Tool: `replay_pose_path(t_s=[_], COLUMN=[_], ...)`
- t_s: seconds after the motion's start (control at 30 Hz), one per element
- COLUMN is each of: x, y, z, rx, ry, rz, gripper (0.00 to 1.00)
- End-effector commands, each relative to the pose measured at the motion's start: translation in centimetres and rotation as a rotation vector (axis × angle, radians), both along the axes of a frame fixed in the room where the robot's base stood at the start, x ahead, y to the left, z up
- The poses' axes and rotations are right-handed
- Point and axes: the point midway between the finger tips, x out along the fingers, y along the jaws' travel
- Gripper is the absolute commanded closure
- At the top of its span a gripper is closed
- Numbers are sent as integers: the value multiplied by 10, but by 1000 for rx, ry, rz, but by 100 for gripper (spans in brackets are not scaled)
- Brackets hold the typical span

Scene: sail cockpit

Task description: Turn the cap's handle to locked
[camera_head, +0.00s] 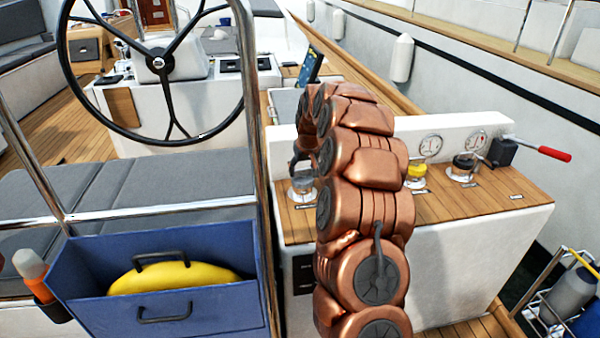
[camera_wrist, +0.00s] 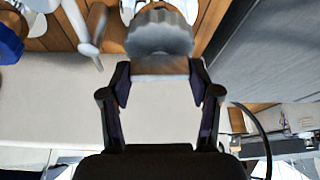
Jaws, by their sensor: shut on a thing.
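The cap (camera_head: 303,184) is a grey round fitting at the left end of the wooden console top in the head view, partly hidden by my gripper and arm. In the wrist view the cap (camera_wrist: 160,35) is a grey ridged knob at the top centre. A flat brownish-grey block, seemingly its handle (camera_wrist: 160,67), lies between my fingertips. My gripper (camera_wrist: 160,78) is shut on it, one finger at each side. In the head view my gripper (camera_head: 304,160) points down over the cap. I cannot read any locked mark.
A yellow-topped fitting (camera_head: 415,174) and a black-topped fitting (camera_head: 463,164) stand right of my arm, below round gauges. A red-handled lever (camera_head: 554,154) is at the console's right end. The steering wheel (camera_head: 158,63) and a steel rail (camera_head: 262,130) stand left.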

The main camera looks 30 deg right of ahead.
Motion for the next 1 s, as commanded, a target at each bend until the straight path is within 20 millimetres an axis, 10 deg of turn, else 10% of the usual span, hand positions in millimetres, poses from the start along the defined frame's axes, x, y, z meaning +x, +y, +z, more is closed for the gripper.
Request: replay_pose_path(t_s=[1.0], x=[3], y=[5], z=[-4], rx=[2], ry=[1], rz=[-832], gripper=[73])
